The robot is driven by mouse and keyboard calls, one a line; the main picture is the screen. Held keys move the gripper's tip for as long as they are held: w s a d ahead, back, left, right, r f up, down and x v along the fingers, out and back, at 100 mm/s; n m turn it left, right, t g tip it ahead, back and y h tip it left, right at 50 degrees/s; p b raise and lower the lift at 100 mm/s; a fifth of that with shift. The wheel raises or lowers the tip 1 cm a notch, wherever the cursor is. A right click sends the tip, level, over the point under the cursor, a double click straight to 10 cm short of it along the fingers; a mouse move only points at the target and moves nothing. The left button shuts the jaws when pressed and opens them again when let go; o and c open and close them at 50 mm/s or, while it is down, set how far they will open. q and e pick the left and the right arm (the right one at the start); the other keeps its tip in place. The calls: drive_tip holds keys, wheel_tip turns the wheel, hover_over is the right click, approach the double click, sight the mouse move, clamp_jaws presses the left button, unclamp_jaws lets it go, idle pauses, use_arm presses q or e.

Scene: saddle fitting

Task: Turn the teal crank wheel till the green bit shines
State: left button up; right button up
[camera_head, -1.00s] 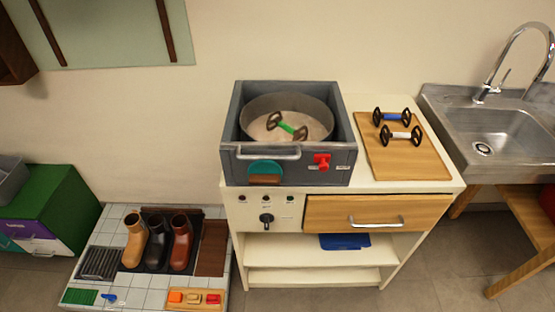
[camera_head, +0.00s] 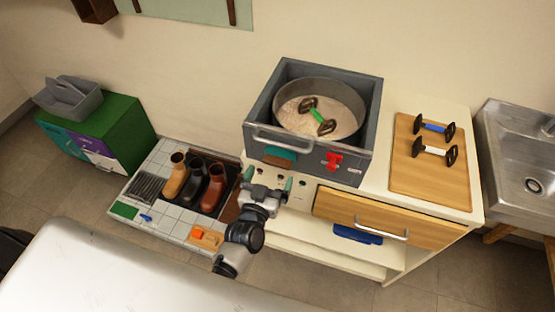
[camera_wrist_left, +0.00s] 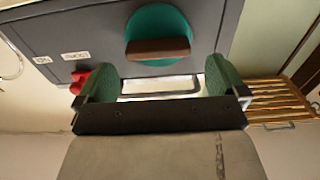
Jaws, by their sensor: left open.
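The teal crank wheel (camera_head: 284,152) is on the front of a grey box (camera_head: 262,118), with a brown handle (camera_head: 277,162) across its lower part. In the left wrist view the wheel (camera_wrist_left: 160,22) and handle (camera_wrist_left: 158,48) are close ahead. The green bit (camera_head: 317,115), with brown, dull-looking end rings, lies on pale grainy material in the round pan (camera_head: 349,92) inside the box. My left gripper (camera_head: 268,180) is open and empty just in front of and below the wheel. Its green fingers (camera_wrist_left: 162,78) stand apart on either side of the handle's line, not touching it. My right gripper is not seen.
A bar handle (camera_head: 283,142) and a red switch (camera_head: 333,160) are on the box front. A blue bit (camera_head: 434,127) and a white bit (camera_head: 434,151) stand on a wooden board (camera_head: 425,185) at right. Boots (camera_head: 213,187) stand on the tiled platform at left.

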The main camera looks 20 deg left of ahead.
sight(276, 166)
use_arm(q)
drive_tip(key=w, duration=0.4)
drive_tip(key=shift+w+d, duration=0.25)
drive_tip(key=shift+w+p, duration=0.3)
drive_tip(key=shift+w, duration=0.2)
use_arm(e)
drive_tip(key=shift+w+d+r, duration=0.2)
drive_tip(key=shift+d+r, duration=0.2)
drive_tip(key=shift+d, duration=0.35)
use_arm(q)
drive_tip(key=c, duration=0.6)
